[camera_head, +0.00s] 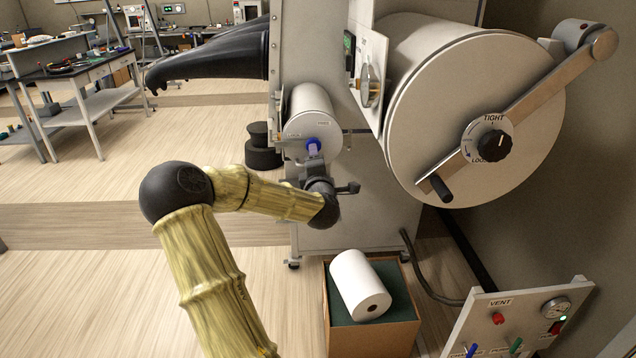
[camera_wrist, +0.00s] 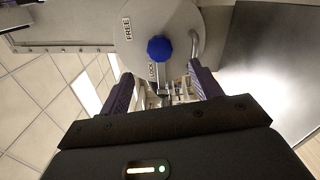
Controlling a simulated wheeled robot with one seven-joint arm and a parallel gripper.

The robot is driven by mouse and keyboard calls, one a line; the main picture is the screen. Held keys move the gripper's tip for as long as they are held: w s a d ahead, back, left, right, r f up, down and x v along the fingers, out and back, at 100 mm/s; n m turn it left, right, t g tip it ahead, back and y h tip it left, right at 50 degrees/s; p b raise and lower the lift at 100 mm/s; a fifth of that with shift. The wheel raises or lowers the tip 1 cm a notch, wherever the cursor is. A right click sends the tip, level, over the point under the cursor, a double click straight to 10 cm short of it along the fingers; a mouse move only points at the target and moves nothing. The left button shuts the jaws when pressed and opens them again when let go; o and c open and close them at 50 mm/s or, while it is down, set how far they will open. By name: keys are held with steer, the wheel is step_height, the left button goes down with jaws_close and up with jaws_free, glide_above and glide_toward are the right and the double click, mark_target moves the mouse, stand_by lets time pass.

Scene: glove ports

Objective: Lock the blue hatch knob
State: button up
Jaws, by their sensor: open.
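The blue hatch knob (camera_head: 312,145) sits on the round white face of the small hatch cylinder (camera_head: 308,106). In the wrist view the blue knob (camera_wrist: 159,49) is a faceted shape at upper centre, with a FREE label (camera_wrist: 127,29) to its left and a LOCK label (camera_wrist: 152,71) just below. Which label it is turned to cannot be told. My gripper (camera_head: 314,157) is right in front of the knob in the head view. In the wrist view my gripper (camera_wrist: 160,72) has its two purple fingers spread wide, with nothing between them; the knob shows beyond the tips.
A large round door (camera_head: 430,110) with a TIGHT/LOOSE black knob (camera_head: 494,145) and bar stands to the right. A black glove (camera_head: 215,60) sticks out at upper left. Below are an open box (camera_head: 375,340) holding a white roll (camera_head: 358,284) and a VENT panel (camera_head: 500,325).

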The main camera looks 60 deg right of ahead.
steer(key=v, duration=0.8)
steer(key=shift+b, duration=0.3)
steer(key=shift+s+a, duration=0.1)
